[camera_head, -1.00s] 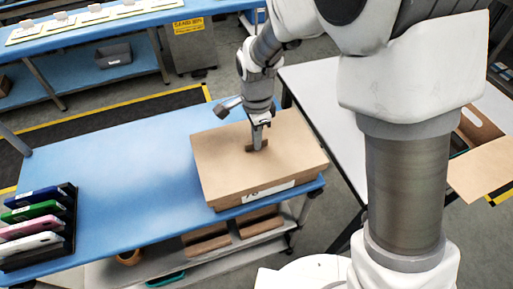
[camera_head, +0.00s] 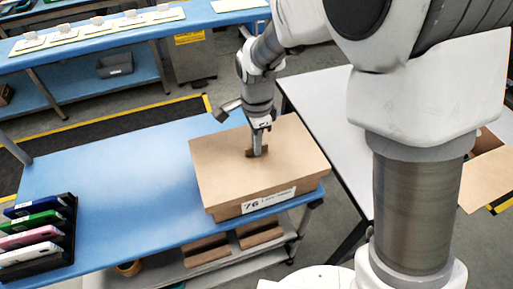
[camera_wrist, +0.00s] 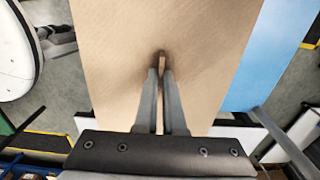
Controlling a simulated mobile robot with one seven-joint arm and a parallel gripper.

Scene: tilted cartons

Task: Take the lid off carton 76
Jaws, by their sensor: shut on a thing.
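Carton 76 (camera_head: 235,211) stands on the blue table, with a white label reading 76 (camera_head: 268,200) on its near side. Its flat brown lid (camera_head: 222,168) is over the top. My gripper (camera_head: 257,150) points down at the middle of the lid and is shut on the lid at a small dark grip. In the wrist view my fingers (camera_wrist: 161,62) are close together on this spot, and the brown lid (camera_wrist: 115,50) fills the middle. The fingertips hide most of the grip. I cannot tell how wide any gap is between lid and carton.
The blue table (camera_head: 120,170) has free room left of the carton. A black rack (camera_head: 62,245) with several coloured items stands at its left end. A pale table (camera_head: 318,95) is to the right, with an open carton (camera_head: 487,172) beyond. Brown boxes lie on the lower shelf.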

